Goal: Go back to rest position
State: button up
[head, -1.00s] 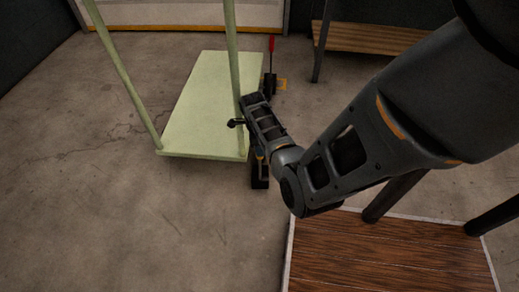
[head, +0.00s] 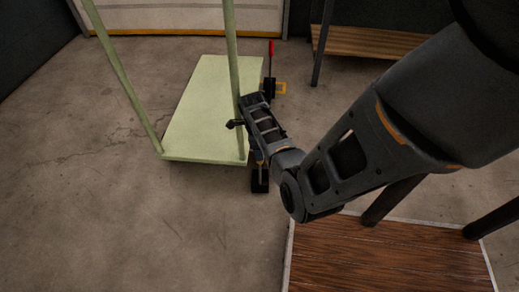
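My arm reaches in from the upper right and bends at a dark joint low in the middle of the head view. Its end section, with my gripper (head: 257,112), lies over the right edge of a pale green platform trolley (head: 205,100). The fingertips cannot be made out, so I cannot tell whether the gripper is open or shut. No boxed filter is visible in it. A dark upright piece (head: 260,180) shows just below the end section; what it belongs to is unclear.
A brown wooden surface (head: 385,258) lies at the lower right, a wooden bench (head: 370,42) at the back. Floor at left is clear.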

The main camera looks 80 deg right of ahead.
jog(key=r, duration=0.2)
jog(key=r+p, duration=0.1)
jog(key=r, duration=0.1)
jog(key=r+p, duration=0.1)
jog(key=r, duration=0.1)
jog(key=shift+w, duration=0.3)
jog(key=shift+a, duration=0.1)
